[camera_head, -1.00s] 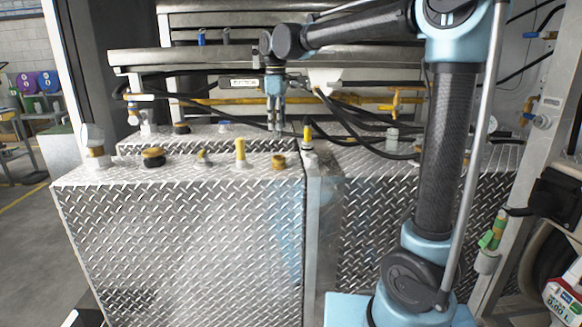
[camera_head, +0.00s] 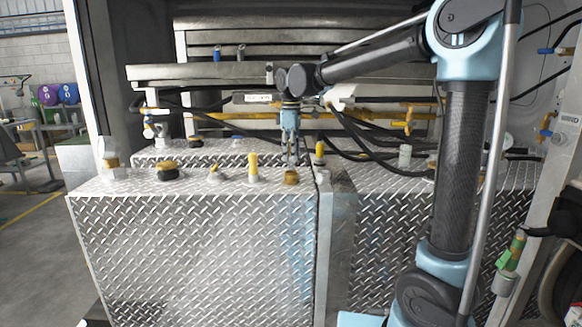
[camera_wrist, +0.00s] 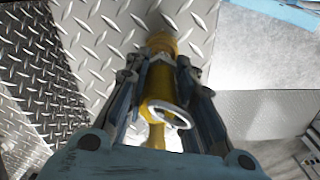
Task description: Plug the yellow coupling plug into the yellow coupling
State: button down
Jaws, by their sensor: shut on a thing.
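My gripper (camera_head: 291,160) points down over the front tank's top near its right end. In the wrist view my gripper (camera_wrist: 160,85) is shut on the yellow coupling plug (camera_wrist: 158,88), which carries a pale metal ring. The plug itself is hardly visible in the head view. A squat yellow-brown fitting (camera_head: 291,177), apparently the yellow coupling, stands just below the fingertips. In the wrist view a yellow round part (camera_wrist: 161,43) shows beyond the fingertips, in line with the plug. I cannot tell whether plug and coupling touch.
On the tread-plate tank (camera_head: 190,250) a tall yellow fitting (camera_head: 252,167), a small fitting (camera_head: 214,173) and a black-and-yellow cap (camera_head: 167,170) stand to the left. A yellow post (camera_head: 320,153) is close on the right. Dark hoses (camera_head: 365,140) hang behind to the right.

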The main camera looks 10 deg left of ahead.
aim_at(291, 169)
jog(key=shift+f, duration=2.05)
jog(key=c, duration=1.4)
grip_release()
jog(key=shift+f, duration=0.1)
jog(key=shift+o, duration=0.2)
notch_tip(291, 169, up, 12)
jog(key=shift+s+r, duration=0.15)
